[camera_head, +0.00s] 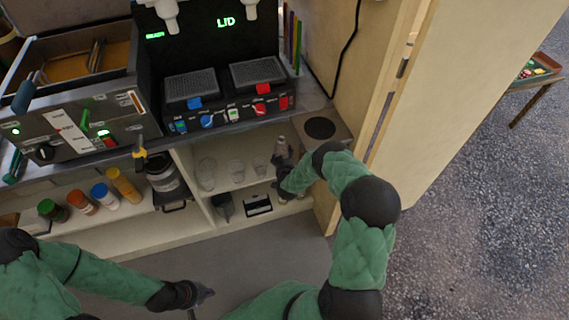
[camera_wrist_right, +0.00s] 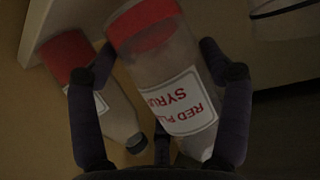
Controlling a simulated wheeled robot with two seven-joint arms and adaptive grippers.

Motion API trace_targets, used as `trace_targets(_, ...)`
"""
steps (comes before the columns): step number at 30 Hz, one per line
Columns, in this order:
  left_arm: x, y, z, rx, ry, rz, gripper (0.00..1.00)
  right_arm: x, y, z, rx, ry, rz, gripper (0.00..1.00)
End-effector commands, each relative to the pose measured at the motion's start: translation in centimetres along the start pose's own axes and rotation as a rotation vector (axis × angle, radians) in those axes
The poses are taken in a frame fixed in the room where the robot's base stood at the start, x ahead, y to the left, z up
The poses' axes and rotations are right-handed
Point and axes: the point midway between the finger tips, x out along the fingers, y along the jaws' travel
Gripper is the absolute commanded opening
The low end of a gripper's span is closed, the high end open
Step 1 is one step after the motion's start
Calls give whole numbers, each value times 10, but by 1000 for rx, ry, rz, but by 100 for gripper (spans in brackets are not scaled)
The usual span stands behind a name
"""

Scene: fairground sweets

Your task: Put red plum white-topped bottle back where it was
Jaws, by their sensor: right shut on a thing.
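The red plum bottle (camera_wrist_right: 165,75) is clear, with a red band, a white label reading "RED PL… SYRUP" and a pale top at the lower end in the right wrist view. My right gripper (camera_wrist_right: 158,68) is shut on it, one finger on each side. In the head view my right gripper (camera_head: 283,168) reaches into the right end of the lower shelf, and the bottle is mostly hidden there. A second, similar red-banded bottle (camera_wrist_right: 95,95) stands close beside the left finger. My left gripper (camera_head: 200,294) is empty, low over the floor, with its fingers apart.
Several clear glasses (camera_head: 206,174) stand on the shelf left of my right gripper. Several coloured-lid bottles (camera_head: 102,196) line the left shelf. The floor in front is clear.

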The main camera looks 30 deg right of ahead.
Motion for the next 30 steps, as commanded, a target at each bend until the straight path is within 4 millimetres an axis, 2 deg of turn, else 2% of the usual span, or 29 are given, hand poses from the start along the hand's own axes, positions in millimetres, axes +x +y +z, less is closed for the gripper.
trace_targets(1, 6, -2, 0, 0, 0, 0, 0, 4, 0, 12, 0, -3, 0, 40)
trace_targets(3, 11, -4, 0, 0, 0, 0, 0, 8, 0, 22, 0, -3, 0, 40)
trace_targets(6, 14, -5, 0, 0, 0, 0, 0, 11, 0, 29, 0, -1, 0, 40)
trace_targets(17, 13, -5, 0, 0, 0, 0, 0, 11, 0, 30, 0, -1, 0, 40)
trace_targets(18, 13, -5, 0, 0, 0, 0, 0, 12, 0, 31, 0, -1, 0, 81)
trace_targets(20, 13, -5, 0, 0, 0, 0, 0, 12, 0, 30, 0, -1, 0, 98)
trace_targets(30, 13, -5, 0, 0, 0, 0, 0, 11, 0, 31, 0, -2, 0, 100)
